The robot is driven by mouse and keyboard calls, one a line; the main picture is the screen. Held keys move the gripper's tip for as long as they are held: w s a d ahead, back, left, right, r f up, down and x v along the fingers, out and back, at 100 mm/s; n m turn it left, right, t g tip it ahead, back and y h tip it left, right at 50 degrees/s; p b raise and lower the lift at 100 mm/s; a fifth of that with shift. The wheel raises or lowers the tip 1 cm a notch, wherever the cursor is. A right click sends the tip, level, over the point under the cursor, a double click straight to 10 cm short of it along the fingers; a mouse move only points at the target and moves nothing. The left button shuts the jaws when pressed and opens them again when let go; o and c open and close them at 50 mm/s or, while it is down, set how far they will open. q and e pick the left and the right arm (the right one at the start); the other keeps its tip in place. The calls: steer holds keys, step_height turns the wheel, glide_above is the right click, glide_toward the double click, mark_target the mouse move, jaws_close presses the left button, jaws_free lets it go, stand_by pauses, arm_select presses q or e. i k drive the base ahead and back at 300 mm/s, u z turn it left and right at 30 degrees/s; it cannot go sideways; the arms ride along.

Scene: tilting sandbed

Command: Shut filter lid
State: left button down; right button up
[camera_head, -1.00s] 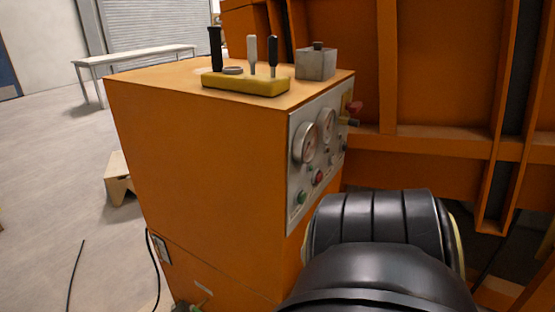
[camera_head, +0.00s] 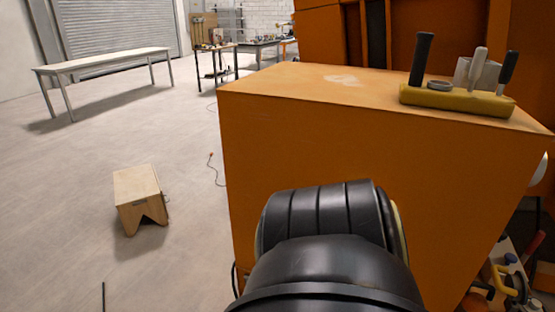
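No filter lid can be made out in this view. An orange cabinet (camera_head: 330,150) stands close in front of me, with a flat top. On its top right sits a yellow holder (camera_head: 457,100) with upright black and pale handles. A black arm link of mine fills the lower middle and hides part of the cabinet front. Neither gripper shows.
A wooden step stool (camera_head: 137,190) stands on the floor at the left. A long pale table (camera_head: 103,60) stands farther back, and workbenches (camera_head: 215,48) with tools stand behind. Colourful items (camera_head: 508,282) lie low at the right. The floor at left is mostly clear.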

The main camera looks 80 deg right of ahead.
mark_target(504, 289)
steer(key=z, duration=4.15)
steer(key=i, duration=0.4)
steer(key=z, duration=0.25)
steer(key=k, duration=0.45)
steer(key=z, duration=2.65)
steer(key=k, duration=0.6)
steer(key=u, duration=1.5)
steer(key=i, duration=0.35)
steer(key=z, duration=0.1)
